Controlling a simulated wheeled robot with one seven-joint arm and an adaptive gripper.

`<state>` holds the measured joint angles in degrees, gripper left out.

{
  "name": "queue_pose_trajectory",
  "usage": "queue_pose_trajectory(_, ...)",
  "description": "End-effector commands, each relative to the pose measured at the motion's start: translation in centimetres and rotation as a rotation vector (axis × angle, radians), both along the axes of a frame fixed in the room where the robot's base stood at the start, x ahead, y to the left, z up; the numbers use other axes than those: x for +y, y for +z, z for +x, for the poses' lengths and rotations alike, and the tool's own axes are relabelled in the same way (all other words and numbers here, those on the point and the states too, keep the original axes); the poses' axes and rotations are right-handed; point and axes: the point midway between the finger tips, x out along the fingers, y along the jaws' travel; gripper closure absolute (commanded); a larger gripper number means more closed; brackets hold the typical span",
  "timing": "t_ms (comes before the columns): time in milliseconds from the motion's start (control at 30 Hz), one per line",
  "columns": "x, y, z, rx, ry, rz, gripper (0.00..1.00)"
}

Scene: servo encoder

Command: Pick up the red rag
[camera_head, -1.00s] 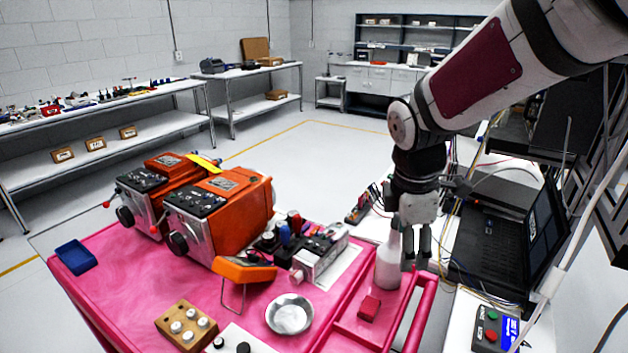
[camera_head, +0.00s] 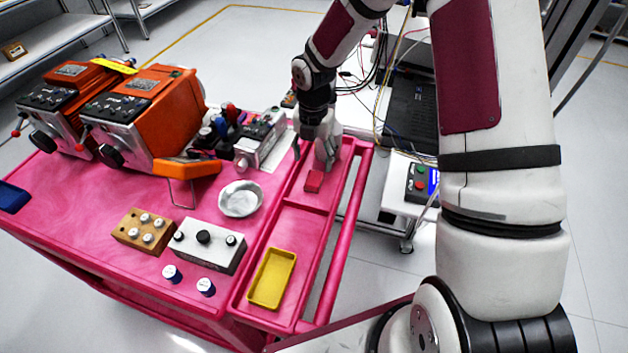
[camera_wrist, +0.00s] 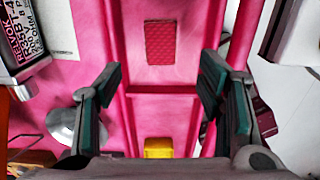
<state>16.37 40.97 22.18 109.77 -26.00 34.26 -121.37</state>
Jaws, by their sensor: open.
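The red rag (camera_head: 314,182) is a small folded block. It lies in the far compartment of the pink side tray (camera_head: 308,225) on the cart. My gripper (camera_head: 312,158) is just above and beyond the rag in the head view. In the wrist view, the textured red rag (camera_wrist: 160,43) lies flat, ahead of the fingertips and roughly centred between them. My gripper (camera_wrist: 160,82) is open with nothing between its fingers. I cannot tell the exact height of the fingers over the rag.
A yellow tray (camera_head: 272,279) sits in the near compartment. A metal bowl (camera_head: 240,199) and a grey instrument (camera_head: 260,140) stand to the left. The cart's pink rail (camera_head: 345,235) runs along the right.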

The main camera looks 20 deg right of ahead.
Motion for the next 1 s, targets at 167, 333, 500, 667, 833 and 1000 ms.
queue_pose_trajectory(167,0.0,-2.9,-0.1,0.002,0.0,-0.001,0.38)
queue_pose_trajectory(333,0.0,-4.0,-0.1,0.0,-0.001,-0.001,0.38)
queue_pose_trajectory(500,0.3,-5.6,-0.5,0.003,0.0,-0.002,0.38)
queue_pose_trajectory(667,0.4,-7.8,-0.6,0.001,-0.001,0.0,0.38)
queue_pose_trajectory(833,0.4,-9.0,-0.5,-0.002,-0.002,-0.001,0.38)
queue_pose_trajectory(1000,0.4,-9.1,-0.4,-0.002,-0.002,-0.001,0.38)
